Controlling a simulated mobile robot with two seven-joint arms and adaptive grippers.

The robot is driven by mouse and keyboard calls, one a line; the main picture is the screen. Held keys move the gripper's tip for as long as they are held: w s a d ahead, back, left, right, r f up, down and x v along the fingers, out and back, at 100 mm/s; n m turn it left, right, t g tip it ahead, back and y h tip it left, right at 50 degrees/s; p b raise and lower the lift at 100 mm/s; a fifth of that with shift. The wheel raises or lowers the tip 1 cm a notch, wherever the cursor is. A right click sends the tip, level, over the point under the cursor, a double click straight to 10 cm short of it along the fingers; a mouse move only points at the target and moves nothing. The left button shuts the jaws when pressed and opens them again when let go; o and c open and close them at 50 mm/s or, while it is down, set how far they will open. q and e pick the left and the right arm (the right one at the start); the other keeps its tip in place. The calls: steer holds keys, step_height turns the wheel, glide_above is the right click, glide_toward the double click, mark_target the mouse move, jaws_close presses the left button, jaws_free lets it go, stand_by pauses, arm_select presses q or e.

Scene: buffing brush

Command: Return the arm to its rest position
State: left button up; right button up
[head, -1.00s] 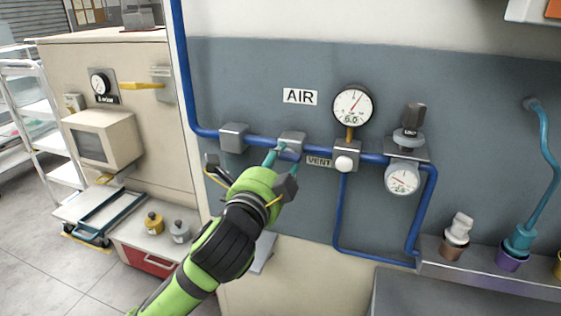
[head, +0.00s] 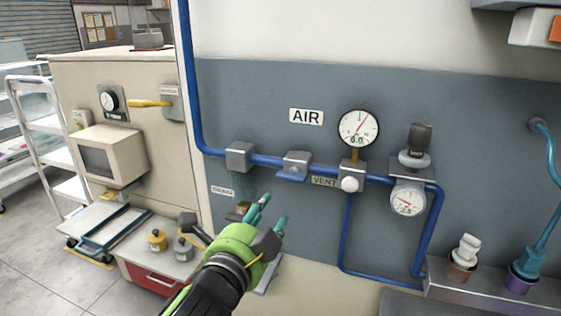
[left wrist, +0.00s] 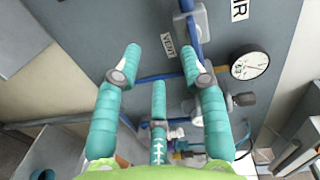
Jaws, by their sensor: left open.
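My left gripper (head: 272,213) is open and empty, its teal fingers spread in front of the grey wall panel. It is below the blue air pipe (head: 268,160) and apart from the grey valve block with a blue handle (head: 292,174). In the left wrist view the gripper's fingers (left wrist: 160,62) stand apart with nothing between them; a dial gauge (left wrist: 249,66) shows to their right. My left arm comes in from the bottom of the head view. My right gripper is not in view.
An upper dial gauge (head: 358,127) and a lower gauge (head: 407,199) sit on the piping at right. A ledge (head: 480,292) with coloured fittings is at lower right. At left stand a beige cabinet (head: 75,85), a red drawer (head: 150,280) and a white cart (head: 45,125).

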arm_select(q)
steer(key=s+a+f+n+g+y, duration=0.1)
steer(key=a+f+n+g, duration=0.15)
steer(key=f, duration=0.35)
steer(key=s+a+f+n+g+y, duration=0.1)
steer(key=s+a+f+n, duration=0.1)
steer(key=f+n, duration=0.35)
steer(key=s+a+f+n+g+y, duration=0.1)
steer(key=s+a+f+n+g, duration=0.45)
steer(key=s+f, duration=0.65)
steer(key=s+a+f+n+g+y, duration=0.2)
steer(key=s+a+f+n+g, duration=0.3)
steer(key=s+f, duration=0.65)
step_height(320, 180, down, 22)
steer(key=r, duration=0.1)
steer(key=s+a+f+m+g, duration=0.1)
steer(key=s+a+f, duration=0.2)
steer(key=s+f, duration=1.3)
steer(key=shift+s+a+f, duration=0.15)
steer(key=shift+s, duration=0.2)
